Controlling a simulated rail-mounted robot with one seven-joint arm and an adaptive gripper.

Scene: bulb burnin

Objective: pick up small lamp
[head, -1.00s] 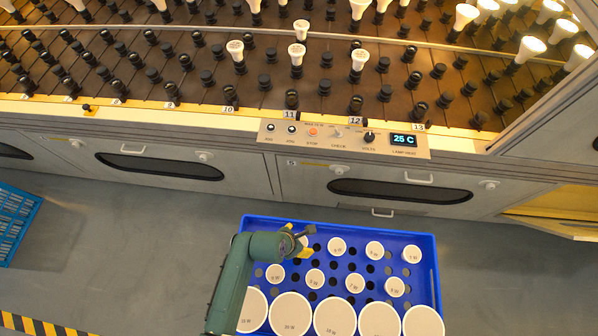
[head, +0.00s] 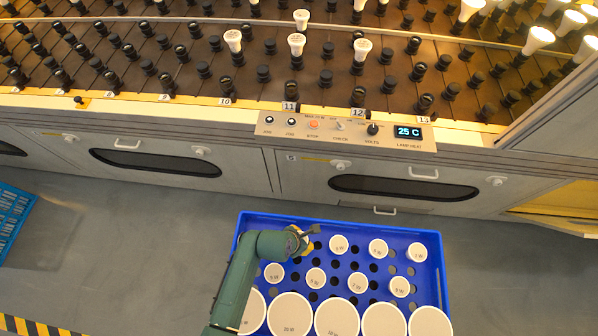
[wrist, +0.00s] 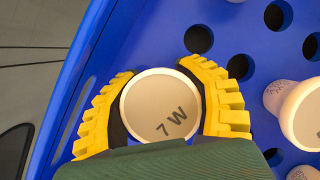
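A small white lamp marked 7 W (wrist: 160,105) is between the yellow fingers of my gripper (wrist: 162,108) in the wrist view. The fingers close against it on both sides. I see its round top face; its lower part is hidden, and I cannot tell whether it still sits in its hole. In the head view my gripper (head: 304,240) is over the upper left corner of the blue tray (head: 390,232), and the arm mostly hides the held lamp. Other small lamps stand in the tray, including one at the upper middle (head: 339,244) and one at the upper right (head: 417,252).
A row of large lamps (head: 289,314) fills the tray's near side. Another small lamp (wrist: 303,112) is right of my gripper, beside empty holes (wrist: 198,39). A rack of sockets (head: 180,60) with some lamps and a control panel (head: 345,130) lies beyond. A blue crate (head: 14,215) is left.

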